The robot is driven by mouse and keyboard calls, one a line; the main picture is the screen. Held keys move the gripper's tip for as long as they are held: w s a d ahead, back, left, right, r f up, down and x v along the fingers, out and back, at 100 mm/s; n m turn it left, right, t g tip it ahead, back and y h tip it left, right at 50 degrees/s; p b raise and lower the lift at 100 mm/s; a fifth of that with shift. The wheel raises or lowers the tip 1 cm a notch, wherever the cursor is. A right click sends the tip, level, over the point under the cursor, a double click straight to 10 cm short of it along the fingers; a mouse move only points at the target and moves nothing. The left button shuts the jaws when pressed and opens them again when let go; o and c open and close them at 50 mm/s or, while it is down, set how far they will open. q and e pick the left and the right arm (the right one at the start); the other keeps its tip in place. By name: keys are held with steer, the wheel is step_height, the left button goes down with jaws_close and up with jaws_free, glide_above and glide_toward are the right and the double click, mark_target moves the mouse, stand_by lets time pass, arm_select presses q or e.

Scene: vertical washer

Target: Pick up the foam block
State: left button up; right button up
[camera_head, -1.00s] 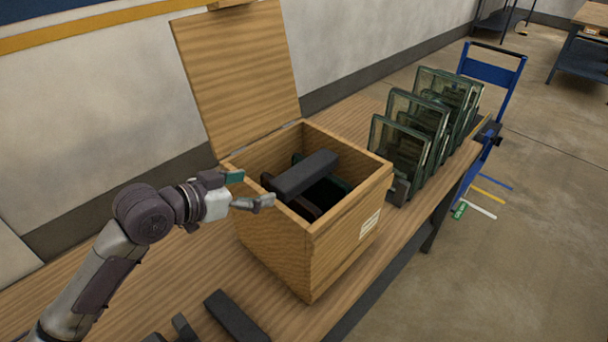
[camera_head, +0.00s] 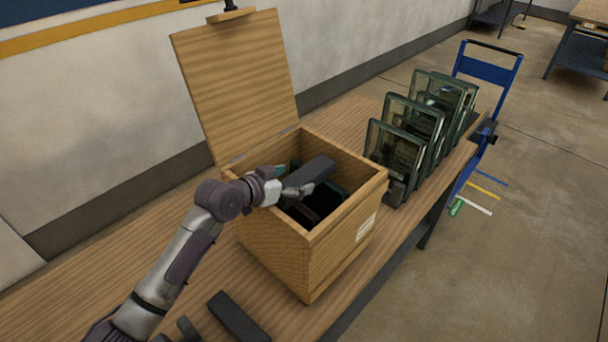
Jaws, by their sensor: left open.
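A dark grey foam block (camera_head: 312,173) lies tilted across the top of the contents of an open wooden box (camera_head: 270,248). My left gripper (camera_head: 291,181) is over the box's left rim. Its jaws are open around the near left end of the block, one finger on the far side and one on the near side. I cannot tell whether the fingers touch the block. The far finger is partly hidden. My right gripper is not in view.
The box's hinged lid (camera_head: 240,85) stands open at the back. Several glass panels (camera_head: 398,150) stand upright right of the box. Dark blocks (camera_head: 238,318) lie on the wooden table (camera_head: 70,300) in front. A blue cart (camera_head: 488,70) stands beyond the table.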

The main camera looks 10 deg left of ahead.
arm_select(q)
steer(key=shift+w+d+f, duration=0.15)
steer(key=shift+w+d, duration=0.05)
steer(key=shift+w, duration=0.15)
steer(key=shift+s+a, duration=0.1)
steer(key=c, duration=1)
